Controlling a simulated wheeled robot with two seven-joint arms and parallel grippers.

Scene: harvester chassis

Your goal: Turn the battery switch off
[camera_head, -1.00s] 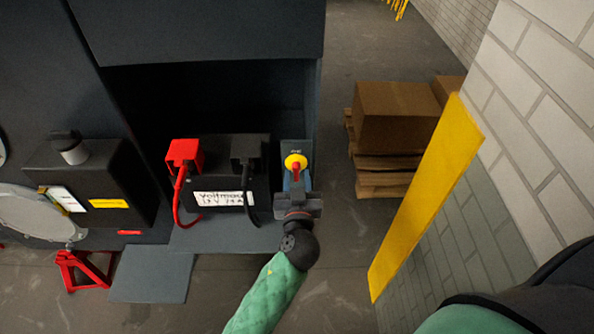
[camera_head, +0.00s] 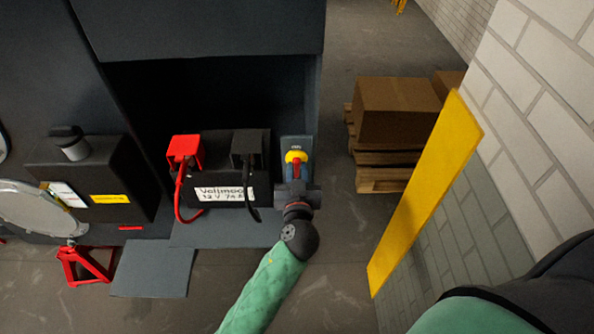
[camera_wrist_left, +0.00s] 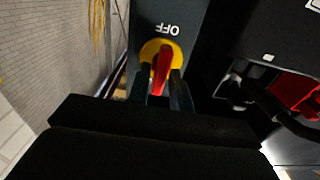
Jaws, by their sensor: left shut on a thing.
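The battery switch is a red handle on a yellow round plate (camera_head: 296,157), mounted on a grey-blue panel (camera_head: 298,143) right of the battery. In the left wrist view the red handle (camera_wrist_left: 161,70) stands between my two dark fingers, with the yellow plate (camera_wrist_left: 152,48) behind it. An upside-down "OFF" label (camera_wrist_left: 167,29) shows above the plate. My left gripper (camera_head: 297,175) is shut on the red handle, coming from the front. The fingers hide the handle's lower part. My right gripper is not in view.
The black battery (camera_head: 222,193) with red (camera_head: 184,150) and black terminal covers stands close left of the switch. Boxes (camera_head: 395,110) on a pallet, a yellow post (camera_head: 425,195) and a brick wall (camera_head: 530,110) are to the right.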

